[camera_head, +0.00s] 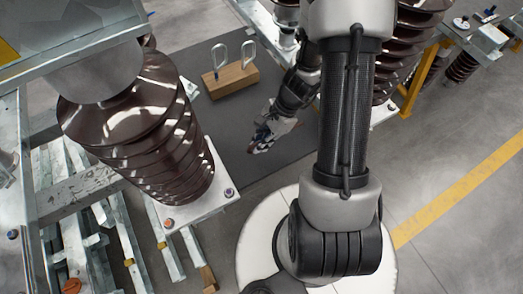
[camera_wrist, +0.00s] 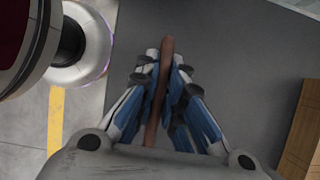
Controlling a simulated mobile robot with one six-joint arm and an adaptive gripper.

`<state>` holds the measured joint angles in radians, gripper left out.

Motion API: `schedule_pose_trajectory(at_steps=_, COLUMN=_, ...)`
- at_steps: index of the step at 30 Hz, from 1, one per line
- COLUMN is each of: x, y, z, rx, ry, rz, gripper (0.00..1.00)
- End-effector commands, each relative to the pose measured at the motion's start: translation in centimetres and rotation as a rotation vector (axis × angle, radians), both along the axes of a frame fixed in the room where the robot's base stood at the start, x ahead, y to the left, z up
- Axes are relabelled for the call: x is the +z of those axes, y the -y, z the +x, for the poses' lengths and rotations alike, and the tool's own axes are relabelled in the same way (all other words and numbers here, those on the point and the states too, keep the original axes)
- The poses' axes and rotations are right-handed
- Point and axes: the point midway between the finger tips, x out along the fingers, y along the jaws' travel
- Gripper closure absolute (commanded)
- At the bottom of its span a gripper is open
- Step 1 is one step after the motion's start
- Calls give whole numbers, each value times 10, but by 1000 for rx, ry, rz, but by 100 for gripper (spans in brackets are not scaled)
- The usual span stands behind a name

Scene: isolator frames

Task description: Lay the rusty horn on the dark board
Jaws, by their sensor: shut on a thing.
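The rusty horn (camera_wrist: 160,90) is a thin brown bar in the middle of the wrist view. My gripper (camera_wrist: 163,68) is shut on it, with blue and white fingers on both sides, and the bar reaches a little past the fingertips. In the head view my gripper (camera_head: 262,142) hangs over the dark board (camera_head: 228,128), a flat dark grey sheet between the insulator stacks. The board also fills much of the wrist view (camera_wrist: 235,60). The horn is too small to make out clearly in the head view. I cannot tell its height above the board.
A wooden block (camera_head: 230,81) with two upright metal loops stands on the board's far part; its edge shows at right in the wrist view (camera_wrist: 304,125). A brown ribbed insulator (camera_head: 140,130) stands left, and another (camera_head: 408,40) right. Metal bars (camera_head: 125,235) lie at lower left.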

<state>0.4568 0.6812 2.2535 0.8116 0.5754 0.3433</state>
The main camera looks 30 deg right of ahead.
Motion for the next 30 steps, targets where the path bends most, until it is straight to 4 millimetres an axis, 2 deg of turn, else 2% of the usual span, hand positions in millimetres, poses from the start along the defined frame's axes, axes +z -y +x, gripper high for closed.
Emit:
schedule_pose_trajectory(at_steps=9, x=-42, y=0, z=0, rx=-2, ry=-1, rz=1, gripper=100)
schedule_pose_trajectory(at_steps=21, x=-45, y=0, z=0, rx=0, ry=0, rz=0, gripper=100)
schedule_pose_trajectory(at_steps=22, x=-45, y=0, z=0, rx=0, ry=0, rz=-1, gripper=90)
schedule_pose_trajectory(at_steps=30, x=-45, y=0, z=0, rx=0, ry=0, rz=-1, gripper=72)
